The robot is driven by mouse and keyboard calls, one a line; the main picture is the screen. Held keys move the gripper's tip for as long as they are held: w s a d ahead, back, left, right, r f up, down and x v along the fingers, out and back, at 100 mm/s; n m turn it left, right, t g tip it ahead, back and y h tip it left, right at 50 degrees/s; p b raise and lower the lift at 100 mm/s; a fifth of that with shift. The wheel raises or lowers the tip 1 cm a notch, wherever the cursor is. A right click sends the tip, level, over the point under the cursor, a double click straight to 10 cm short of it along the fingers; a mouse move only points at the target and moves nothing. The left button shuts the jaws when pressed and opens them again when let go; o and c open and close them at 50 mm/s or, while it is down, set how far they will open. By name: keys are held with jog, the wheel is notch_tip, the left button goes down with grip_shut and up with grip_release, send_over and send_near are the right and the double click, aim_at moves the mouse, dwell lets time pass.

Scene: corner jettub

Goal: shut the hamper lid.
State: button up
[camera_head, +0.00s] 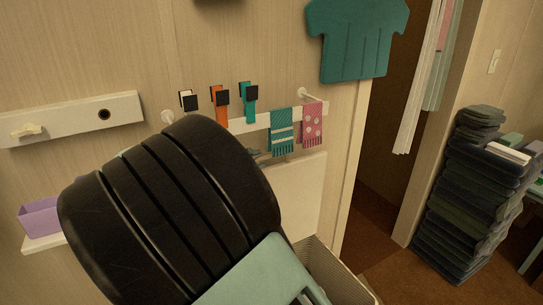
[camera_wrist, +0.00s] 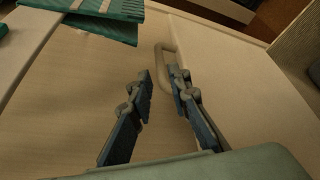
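The hamper (camera_head: 340,277) is at the bottom of the head view, with a woven, light side; most of it is hidden behind my arm. A pale upright panel (camera_head: 303,195), apparently its raised lid, stands against the wall behind it. In the wrist view a pale panel (camera_wrist: 75,95) fills much of the picture, with a beige loop handle (camera_wrist: 165,52) near its upper edge. My gripper (camera_wrist: 162,76) is open, its two fingers apart and nothing held between them. The right fingertip overlaps the handle in the picture; I cannot tell whether they touch.
A rail (camera_head: 250,124) with hooks and small green and pink towels (camera_head: 312,123) is on the wall above the panel. A tall stack of dark folded cloth (camera_head: 465,200) stands right of the doorway. A purple box (camera_head: 40,217) sits on a shelf at left.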

aim_at(268, 157)
jog(key=x, duration=0.7)
jog(key=shift+w+d+b, duration=0.15)
jog(key=shift+w+b, duration=0.05)
jog(key=shift+b, duration=0.1)
jog(key=shift+c, duration=0.5)
grip_shut()
jog(key=shift+f, duration=0.1)
